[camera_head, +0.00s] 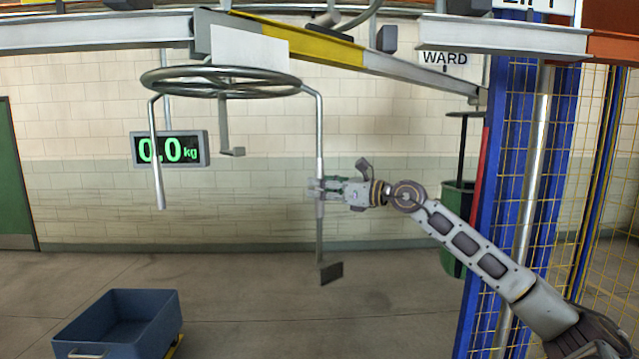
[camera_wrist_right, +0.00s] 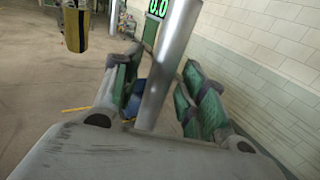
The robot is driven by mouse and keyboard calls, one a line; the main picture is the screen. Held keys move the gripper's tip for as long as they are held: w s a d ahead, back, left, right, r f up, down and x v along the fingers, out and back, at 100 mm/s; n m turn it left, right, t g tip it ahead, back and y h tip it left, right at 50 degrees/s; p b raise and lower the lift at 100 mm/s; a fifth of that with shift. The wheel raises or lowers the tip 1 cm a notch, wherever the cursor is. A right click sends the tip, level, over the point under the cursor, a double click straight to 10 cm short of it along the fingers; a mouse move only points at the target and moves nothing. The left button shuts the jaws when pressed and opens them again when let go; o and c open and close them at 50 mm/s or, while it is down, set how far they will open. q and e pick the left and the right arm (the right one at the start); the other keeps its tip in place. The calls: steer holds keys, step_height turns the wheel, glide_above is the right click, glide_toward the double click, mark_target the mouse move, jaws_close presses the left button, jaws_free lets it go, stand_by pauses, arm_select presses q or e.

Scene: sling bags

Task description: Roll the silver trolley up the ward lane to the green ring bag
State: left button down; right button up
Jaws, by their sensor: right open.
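The silver trolley (camera_head: 220,82) hangs below the overhead rail as a round metal ring with bent bars reaching down. My right gripper (camera_head: 322,189) is at its long right bar (camera_head: 319,130). In the right wrist view the bar (camera_wrist_right: 172,60) passes between the green-padded fingers of the gripper (camera_wrist_right: 157,85), which stand apart and open around it. The green bag (camera_head: 458,215) hangs at the right below the WARD sign, partly hidden behind the blue post and my arm. My left gripper is not in view.
An overhead rail (camera_head: 400,68) runs toward the WARD sign (camera_head: 444,58). A blue post with yellow mesh (camera_head: 510,150) stands right. A blue bin (camera_head: 120,325) is on the floor at lower left. A display (camera_head: 170,149) reads 0.0 kg. The middle floor is clear.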

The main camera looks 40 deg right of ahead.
steer(key=shift+w+a, duration=0.15)
steer(key=shift+w, duration=0.15)
steer(key=shift+c, duration=0.4)
jaws_close()
